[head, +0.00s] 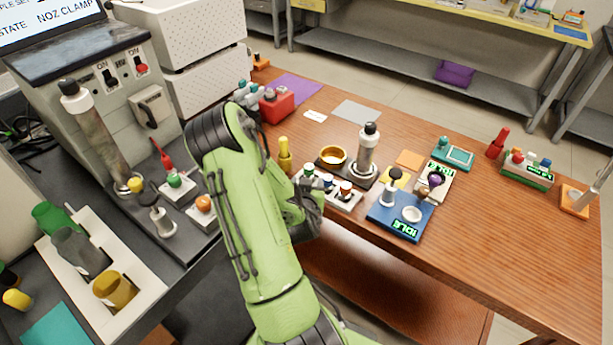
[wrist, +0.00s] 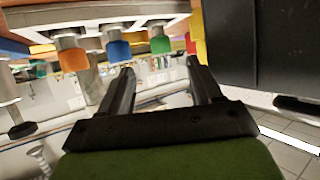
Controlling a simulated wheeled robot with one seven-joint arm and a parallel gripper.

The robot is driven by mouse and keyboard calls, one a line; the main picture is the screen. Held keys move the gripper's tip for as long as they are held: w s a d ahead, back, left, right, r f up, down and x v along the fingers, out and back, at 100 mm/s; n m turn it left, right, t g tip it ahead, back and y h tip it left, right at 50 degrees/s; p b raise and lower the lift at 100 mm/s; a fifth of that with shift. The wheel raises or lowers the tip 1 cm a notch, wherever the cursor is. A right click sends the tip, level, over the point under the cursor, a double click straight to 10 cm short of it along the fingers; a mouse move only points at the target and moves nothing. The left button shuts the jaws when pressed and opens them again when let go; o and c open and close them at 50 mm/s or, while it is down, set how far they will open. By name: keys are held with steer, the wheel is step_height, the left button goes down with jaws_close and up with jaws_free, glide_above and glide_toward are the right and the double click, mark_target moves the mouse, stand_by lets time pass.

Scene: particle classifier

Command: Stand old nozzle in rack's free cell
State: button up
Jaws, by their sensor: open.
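A small white rack (head: 343,200) stands at the near edge of the wooden table. In the wrist view, orange (wrist: 72,60), blue (wrist: 118,50) and green (wrist: 160,44) pieces hang inverted under a pale strip. A yellow nozzle-like piece (head: 284,155) stands upright left of the rack; I cannot tell whether it is the old nozzle. My gripper (head: 310,212) is beside the rack's near side, partly hidden by my arm. The wrist view shows its fingers (wrist: 163,85) apart and empty. The free cell cannot be made out.
Behind the rack stand a brass ring (head: 333,155) and a metal cylinder (head: 367,150). A blue device (head: 400,222) is to the right. A grey machine (head: 120,90) and white tray (head: 130,290) are at left.

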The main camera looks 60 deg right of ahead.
steer(key=shift+s+a+r+p, duration=0.25)
steer(key=shift+a+r+p, duration=0.3)
steer(key=shift+r+p, duration=0.4)
steer(key=shift+f, duration=0.15)
